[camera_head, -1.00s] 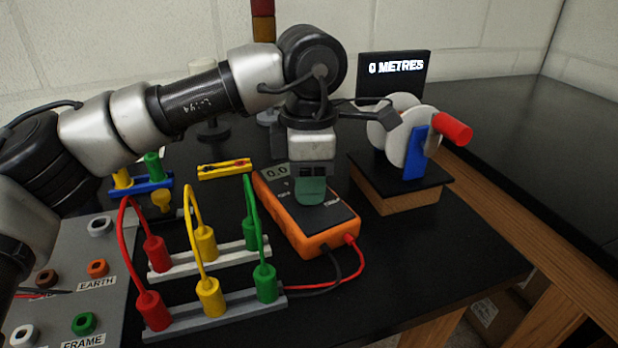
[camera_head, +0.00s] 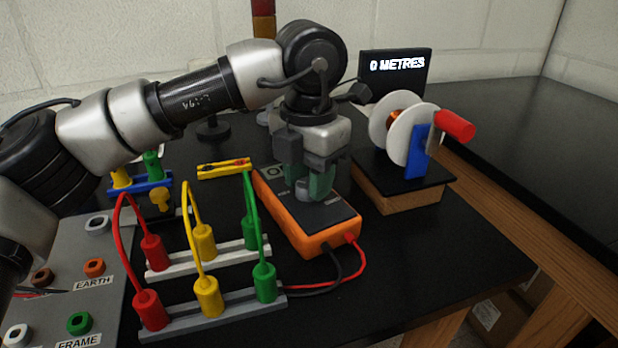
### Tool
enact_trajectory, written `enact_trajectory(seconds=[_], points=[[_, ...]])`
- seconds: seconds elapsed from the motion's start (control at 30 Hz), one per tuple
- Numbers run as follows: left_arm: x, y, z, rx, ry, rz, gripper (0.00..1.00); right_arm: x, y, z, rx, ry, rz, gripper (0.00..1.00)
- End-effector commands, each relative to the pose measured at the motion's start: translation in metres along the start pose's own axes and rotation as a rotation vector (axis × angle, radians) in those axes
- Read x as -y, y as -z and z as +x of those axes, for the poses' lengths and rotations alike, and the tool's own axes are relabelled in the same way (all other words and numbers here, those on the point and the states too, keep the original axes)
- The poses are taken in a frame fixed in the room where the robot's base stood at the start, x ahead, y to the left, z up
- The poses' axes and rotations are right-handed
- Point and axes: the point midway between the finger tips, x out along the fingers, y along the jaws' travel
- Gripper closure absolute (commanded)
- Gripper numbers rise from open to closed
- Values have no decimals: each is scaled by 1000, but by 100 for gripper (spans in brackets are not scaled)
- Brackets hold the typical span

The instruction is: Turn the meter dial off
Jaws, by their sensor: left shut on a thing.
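The orange meter (camera_head: 314,239) with a dark face lies on the black bench, its display partly covered by my gripper. My left gripper (camera_head: 308,188) points down over the middle of the meter face, its green-tipped fingers shut on the grey dial (camera_head: 304,190). The dial is mostly hidden between the fingers, and I cannot read its pointer. A lettered mark beside the fingers on the meter face is too small to read. My right gripper is not in view.
Red and black leads (camera_head: 350,270) leave the meter's near end. Red, yellow and green plugs with looped cables (camera_head: 208,294) stand close on the left. A reel with a red handle (camera_head: 455,126) stands on the right. Bare bench (camera_head: 430,245) lies at front right.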

Motion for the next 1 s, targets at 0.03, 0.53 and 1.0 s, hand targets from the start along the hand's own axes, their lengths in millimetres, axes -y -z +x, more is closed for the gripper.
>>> enact_trajectory(seconds=[0.03,0.53,1.0], points=[[0,0,0,0,0,-36,89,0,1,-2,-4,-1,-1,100],[-1,0,0,0,0,-259,89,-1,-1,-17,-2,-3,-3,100],[-1,0,0,0,0,-276,89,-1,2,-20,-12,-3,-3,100]])
